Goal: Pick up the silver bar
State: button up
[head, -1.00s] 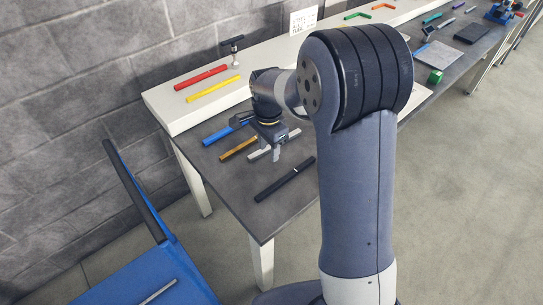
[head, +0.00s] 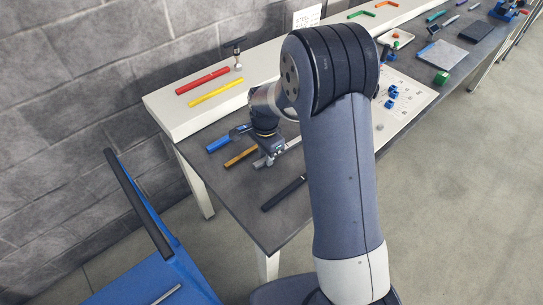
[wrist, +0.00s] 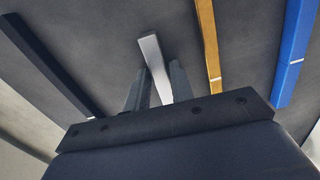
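The silver bar (head: 293,143) lies on the dark grey table, partly hidden by my gripper (head: 266,160) in the head view. In the wrist view the silver bar (wrist: 151,52) runs between the two fingers of my gripper (wrist: 160,75). The fingers are apart, one on each side of the bar, and look open. A small gap shows beside the right finger; contact on the left side cannot be told. The bar appears to rest on the table.
A brown-gold bar (head: 240,156) and a blue bar (head: 222,142) lie left of the silver bar. A black bar (head: 284,193) lies on the other side. Red (head: 202,80) and yellow (head: 215,92) bars lie on the raised white shelf (head: 165,118) behind.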

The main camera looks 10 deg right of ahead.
grip_shut()
jog(key=shift+r, duration=0.1)
